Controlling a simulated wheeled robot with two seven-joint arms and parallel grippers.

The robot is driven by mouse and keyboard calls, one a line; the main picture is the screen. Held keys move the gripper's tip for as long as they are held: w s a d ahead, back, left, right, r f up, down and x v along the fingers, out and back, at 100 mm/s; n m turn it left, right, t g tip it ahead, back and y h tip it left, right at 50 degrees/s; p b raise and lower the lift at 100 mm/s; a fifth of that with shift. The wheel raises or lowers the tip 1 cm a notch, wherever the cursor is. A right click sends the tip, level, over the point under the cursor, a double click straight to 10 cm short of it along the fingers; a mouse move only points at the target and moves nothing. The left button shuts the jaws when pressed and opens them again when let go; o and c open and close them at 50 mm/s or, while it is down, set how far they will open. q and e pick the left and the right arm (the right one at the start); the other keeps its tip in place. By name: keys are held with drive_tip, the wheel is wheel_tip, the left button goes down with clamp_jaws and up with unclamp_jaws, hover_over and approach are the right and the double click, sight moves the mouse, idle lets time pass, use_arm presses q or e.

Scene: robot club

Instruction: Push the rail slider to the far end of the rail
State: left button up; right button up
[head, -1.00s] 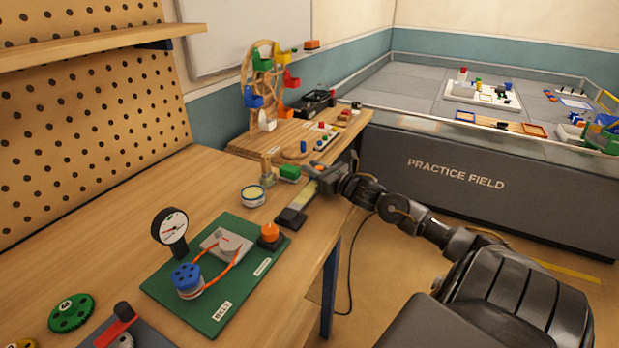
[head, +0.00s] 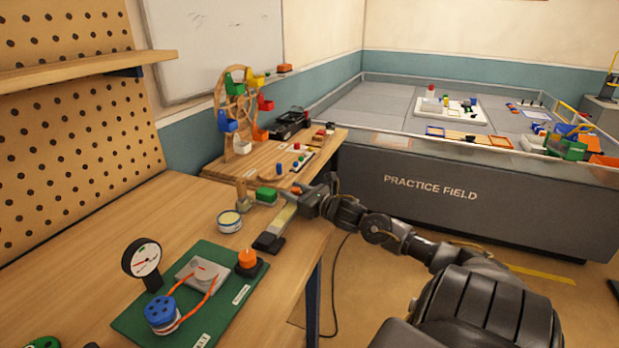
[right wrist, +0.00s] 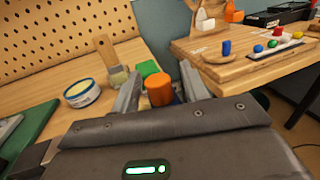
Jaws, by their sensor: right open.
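A short rail (head: 284,217), a pale strip with a dark end block (head: 268,242), lies near the right edge of the workbench. My right gripper (head: 303,193) is at the far end of this strip, low over the bench. In the right wrist view its two fingers (right wrist: 158,84) stand apart. An orange cylindrical knob (right wrist: 159,93), which seems to be the slider's, stands upright between them. I cannot tell whether a finger touches it. The gripper body hides the knob's foot and much of the rail there. My left gripper is not in view.
A green block (head: 266,195), a brush (head: 241,192) and a round tin (head: 229,221) stand left of the rail. A green board (head: 215,318) with a gauge lies nearer. Beyond is a raised wooden board (head: 217,167) with a toy wheel.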

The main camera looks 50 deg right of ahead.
sight(299, 194)
drive_tip(key=s, duration=0.7)
drive_tip(key=shift+s+f, duration=0.1)
drive_tip(key=shift+s, duration=0.25)
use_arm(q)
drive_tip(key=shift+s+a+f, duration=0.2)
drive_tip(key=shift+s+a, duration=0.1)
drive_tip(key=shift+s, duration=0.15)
use_arm(e)
drive_tip(key=shift+s, duration=0.85)
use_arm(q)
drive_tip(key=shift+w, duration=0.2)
use_arm(e)
drive_tip(key=shift+d, duration=0.1)
